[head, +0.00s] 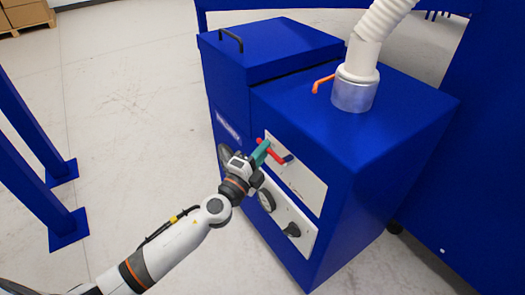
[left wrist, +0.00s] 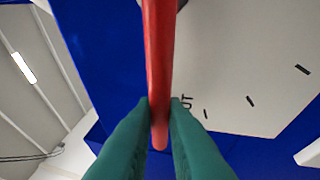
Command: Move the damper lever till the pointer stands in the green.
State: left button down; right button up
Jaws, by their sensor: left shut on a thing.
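A red lever (head: 276,156) sticks out in front of the white panel on the front of the blue machine. My left gripper (head: 262,151) has green fingers and is shut on this lever. In the left wrist view, the red lever (left wrist: 158,50) runs down between the two fingertips (left wrist: 159,112), and its rounded end shows between them. Behind it is a pale plate (left wrist: 235,60) with black tick marks and part of a word ending in "UT". A round dial (head: 267,201) sits lower on the front, seen at a steep slant; I cannot make out its pointer or any green. My right gripper is not in view.
A black knob (head: 292,230) sits low on the front. Blue posts (head: 25,165) stand at the left. The floor between is clear.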

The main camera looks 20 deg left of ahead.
pick_arm(q)
jog(key=n+p, duration=0.1)
jog(key=f+n+g+y+p, duration=0.1)
jog(key=n+p, duration=0.1)
jog(key=shift+s+d+f, duration=0.1)
jog(key=shift+f, duration=0.05)
jog(key=shift+s+d+f+n+g+p, duration=0.15)
jog(key=shift+f+n+g+p, duration=0.25)
jog(key=shift+n+p, duration=0.55)
jog(key=shift+s+d+f+n+g+p, duration=0.1)
jog(key=shift+d+f+n+g+p, duration=0.1)
jog(key=shift+f+n+p, duration=0.35)
jog(key=shift+s+d+f+n+g+p, duration=0.1)
jog(key=shift+f+n+g+p, duration=0.15)
jog(key=shift+p, duration=0.45)
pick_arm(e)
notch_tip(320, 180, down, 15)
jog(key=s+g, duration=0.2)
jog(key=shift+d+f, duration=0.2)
